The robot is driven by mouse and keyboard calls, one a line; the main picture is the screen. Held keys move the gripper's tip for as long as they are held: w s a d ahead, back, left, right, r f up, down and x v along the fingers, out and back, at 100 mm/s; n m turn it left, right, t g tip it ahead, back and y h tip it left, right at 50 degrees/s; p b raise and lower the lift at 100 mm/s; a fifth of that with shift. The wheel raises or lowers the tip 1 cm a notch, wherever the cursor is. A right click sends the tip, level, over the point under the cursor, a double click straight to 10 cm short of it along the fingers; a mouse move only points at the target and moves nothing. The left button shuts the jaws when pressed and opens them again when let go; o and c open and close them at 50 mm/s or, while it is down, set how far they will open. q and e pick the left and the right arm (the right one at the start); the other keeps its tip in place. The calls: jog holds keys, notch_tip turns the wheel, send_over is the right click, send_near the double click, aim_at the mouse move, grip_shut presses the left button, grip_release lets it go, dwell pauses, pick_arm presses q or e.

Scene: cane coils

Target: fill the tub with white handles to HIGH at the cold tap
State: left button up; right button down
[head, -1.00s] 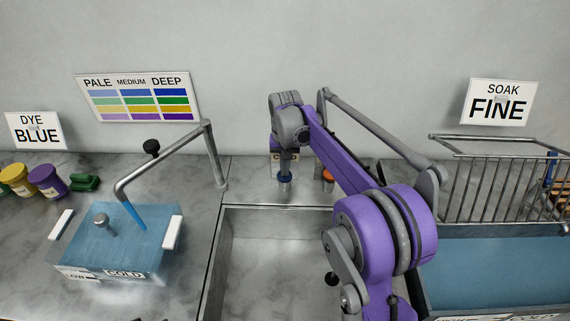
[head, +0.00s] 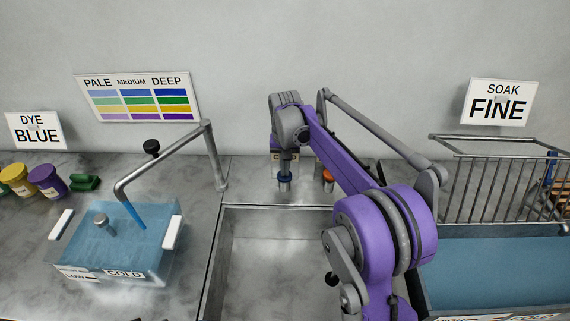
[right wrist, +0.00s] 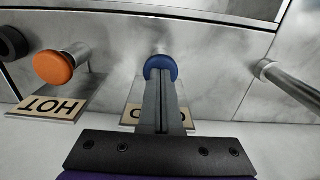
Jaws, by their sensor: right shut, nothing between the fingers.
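The clear tub with white handles (head: 172,233) sits on the counter at the left, holding blue water. A LOW mark and a COLD label show on its front; I cannot make out a HIGH mark. A bent metal spout (head: 165,165) reaches over it, and a blue stream runs into the water. My right gripper (right wrist: 162,85) is shut and empty, its fingertips at the blue knob (right wrist: 160,67) above the partly hidden cold plate. I cannot tell how hard it touches. The same blue knob shows in the head view (head: 285,180). My left gripper is out of view.
The orange knob (right wrist: 53,67) with the HOT plate (right wrist: 47,107) is beside the blue one. An empty sink (head: 270,255) lies right of the tub. A wire rack (head: 500,190) and a water-filled basin (head: 500,270) are at the right. Dye pots (head: 47,180) stand at the left.

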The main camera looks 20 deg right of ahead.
jog(key=shift+f, duration=0.1)
dwell(0.8)
notch_tip(320, 180, up, 11)
jog(key=shift+p, duration=0.45)
dwell(0.3)
jog(key=s+a+f+n+t, duration=0.1)
jog(key=s+f, duration=0.3)
jog(key=s, duration=0.5)
jog(key=s+a+f+n+t, duration=0.2)
jog(key=s+a+f, duration=0.2)
jog(key=s, duration=0.5)
jog(key=s+a+f+n+t, duration=0.2)
jog(key=s+f, duration=0.2)
jog(key=s, duration=0.5)
jog(key=shift+s+a+f, duration=0.2)
jog(key=shift+s+a, duration=0.2)
dwell(0.3)
